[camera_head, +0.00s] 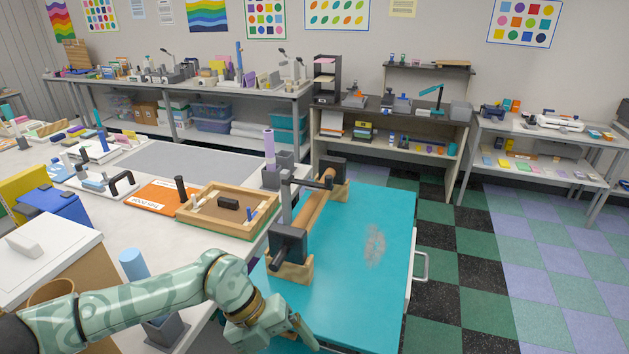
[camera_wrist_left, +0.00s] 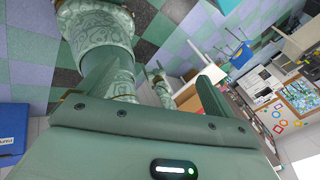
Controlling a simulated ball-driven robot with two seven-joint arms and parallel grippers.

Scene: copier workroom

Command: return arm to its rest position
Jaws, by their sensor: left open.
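My left arm (camera_head: 130,304) comes in from the left in the head view, pale green with a swirl pattern. Its elbow is bent, and its gripper (camera_head: 303,338) is low at the near edge of the teal work surface (camera_head: 345,290). In the left wrist view the two fingers of this gripper (camera_wrist_left: 155,78) stand apart with nothing between them. A patterned green arm (camera_wrist_left: 97,35) of mine shows beyond them. A small jaw-like shape lies between the fingers, too small to read. My right gripper is not shown in the head view.
A device with black end blocks and a wooden roller (camera_head: 314,209) stands on the teal surface, close behind my left gripper. Left of it are a wooden tray (camera_head: 181,222), a blue cylinder (camera_head: 133,265) and a white-topped box (camera_head: 50,255). Checkered floor (camera_head: 490,270) is clear at right.

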